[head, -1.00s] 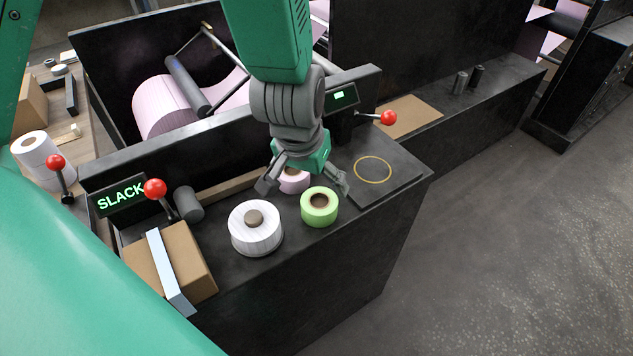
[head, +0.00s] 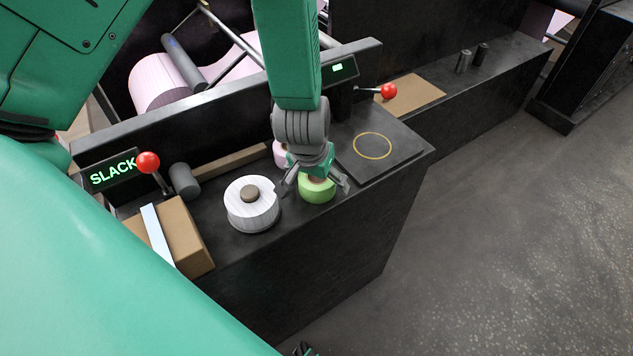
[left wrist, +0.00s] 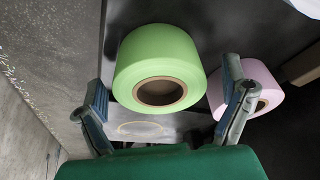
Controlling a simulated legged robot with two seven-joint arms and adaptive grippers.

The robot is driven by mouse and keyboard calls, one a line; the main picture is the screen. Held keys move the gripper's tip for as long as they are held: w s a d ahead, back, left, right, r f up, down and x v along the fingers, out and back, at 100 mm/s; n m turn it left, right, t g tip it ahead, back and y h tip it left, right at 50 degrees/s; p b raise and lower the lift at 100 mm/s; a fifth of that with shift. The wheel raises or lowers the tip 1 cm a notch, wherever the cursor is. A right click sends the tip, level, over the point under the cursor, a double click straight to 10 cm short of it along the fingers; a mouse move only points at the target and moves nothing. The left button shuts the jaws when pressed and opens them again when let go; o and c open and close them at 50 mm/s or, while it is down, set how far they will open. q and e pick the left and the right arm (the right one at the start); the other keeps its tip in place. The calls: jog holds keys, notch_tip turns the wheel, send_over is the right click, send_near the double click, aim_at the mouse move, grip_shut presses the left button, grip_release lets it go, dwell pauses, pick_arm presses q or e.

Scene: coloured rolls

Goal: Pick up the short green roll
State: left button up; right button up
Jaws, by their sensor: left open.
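The short green roll (head: 317,190) stands on the black bench top, its upper part hidden behind my left gripper (head: 317,184). In the left wrist view the green roll (left wrist: 160,72) shows its brown core and lies ahead of the left gripper (left wrist: 165,105), between the lines of its two fingers. The fingers are spread, with nothing held between them. A pink roll (head: 280,154) stands just behind the gripper, partly hidden; it also shows in the left wrist view (left wrist: 252,85), beside the right-hand finger.
A white roll (head: 252,204) stands close left of the green one. A brown box (head: 185,240), a red-knobbed lever (head: 149,163) and a grey cylinder (head: 184,181) are further left. A black plate with a yellow ring (head: 373,146) lies clear at the right.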

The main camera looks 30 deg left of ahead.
pick_arm(q)
jog(key=shift+w+d+f, duration=0.2)
jog(key=shift+d+f, duration=0.05)
jog(key=shift+f, duration=0.15)
jog(key=shift+s, duration=0.1)
jog(key=shift+c, duration=0.5)
jog(key=shift+a, duration=0.35)
jog(key=c, duration=1.2)
jog(key=shift+o, duration=0.2)
jog(key=shift+a, duration=0.1)
